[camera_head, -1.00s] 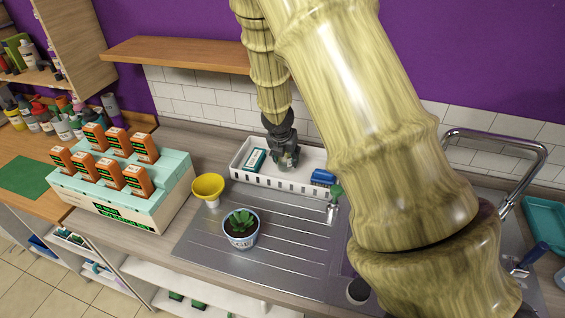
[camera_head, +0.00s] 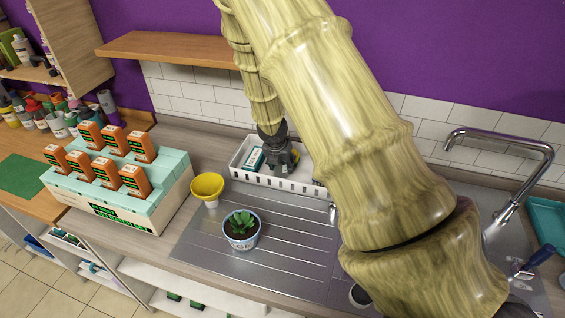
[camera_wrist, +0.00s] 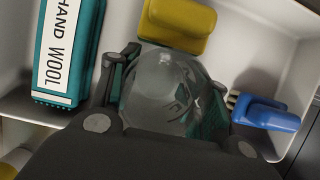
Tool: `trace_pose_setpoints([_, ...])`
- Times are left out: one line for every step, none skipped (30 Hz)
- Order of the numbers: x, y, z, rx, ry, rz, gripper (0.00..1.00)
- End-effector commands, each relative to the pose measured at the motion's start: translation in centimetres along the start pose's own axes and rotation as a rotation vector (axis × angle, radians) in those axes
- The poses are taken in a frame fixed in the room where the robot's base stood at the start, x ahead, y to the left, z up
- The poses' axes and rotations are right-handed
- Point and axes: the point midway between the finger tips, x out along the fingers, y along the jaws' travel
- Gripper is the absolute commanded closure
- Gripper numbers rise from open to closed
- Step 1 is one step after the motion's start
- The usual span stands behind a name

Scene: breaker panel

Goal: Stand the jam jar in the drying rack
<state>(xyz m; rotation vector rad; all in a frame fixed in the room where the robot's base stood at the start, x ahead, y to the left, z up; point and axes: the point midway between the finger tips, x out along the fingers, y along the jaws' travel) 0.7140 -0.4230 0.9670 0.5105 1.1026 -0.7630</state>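A clear glass jar (camera_wrist: 165,92), which I take to be the jam jar, sits between the two fingers of my gripper (camera_wrist: 168,85) in the wrist view. The fingers lie against both sides of it. In the camera_head view my gripper (camera_head: 279,160) reaches down inside a white slotted tray (camera_head: 300,187), the only rack-like holder I see. The tray's wall also shows in the wrist view (camera_wrist: 265,60). The jar's foot is hidden, so I cannot tell whether it touches the tray floor.
In the tray are a teal wool box (camera_wrist: 66,50), a yellow sponge (camera_wrist: 178,22) and a blue brush (camera_wrist: 266,113). A yellow bowl (camera_head: 207,187) and a potted succulent (camera_head: 241,229) stand nearby. A tap (camera_head: 500,145) is at the right. The drainboard (camera_head: 290,250) is mostly bare.

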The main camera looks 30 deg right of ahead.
Motion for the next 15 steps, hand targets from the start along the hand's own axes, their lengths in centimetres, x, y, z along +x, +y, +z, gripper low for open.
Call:
trace_pose_setpoints([0.02, 0.08, 0.03, 0.0, 0.0, 0.001, 0.45])
trace_pose_setpoints([0.02, 0.09, 0.04, 0.0, 0.0, 0.001, 0.39])
trace_pose_setpoints([0.0, 0.07, 0.04, 0.0, 0.0, 0.001, 0.32])
trace_pose_setpoints([-0.04, 0.04, 0.04, 0.0, 0.0, 0.001, 0.32])
trace_pose_setpoints([-0.09, -0.01, 0.03, 0.0, 0.0, 0.001, 0.32])
trace_pose_setpoints([-0.13, -0.05, 0.03, 0.001, -0.001, 0.001, 0.32])
trace_pose_setpoints([-0.12, -0.06, 0.03, 0.001, -0.001, 0.0, 0.32])
trace_pose_setpoints([-0.1, -0.04, 0.03, 0.001, -0.001, 0.0, 0.32])
trace_pose_setpoints([-0.06, 0.0, 0.04, 0.0, 0.0, 0.0, 0.32])
trace_pose_setpoints([-0.03, 0.03, 0.05, 0.0, 0.0, 0.0, 0.32])
trace_pose_setpoints([0.0, 0.06, 0.05, 0.0, 0.0, 0.0, 0.32])
trace_pose_setpoints([0.0, 0.07, 0.07, 0.0, 0.0, 0.0, 0.32])
trace_pose_setpoints([-0.05, 0.07, 0.09, 0.0, 0.0, 0.0, 0.32])
trace_pose_setpoints([-0.13, 0.07, 0.12, 0.0, 0.0, 0.0, 0.32])
trace_pose_setpoints([-0.3, 0.07, 0.2, 0.0, 0.0, 0.0, 0.32])
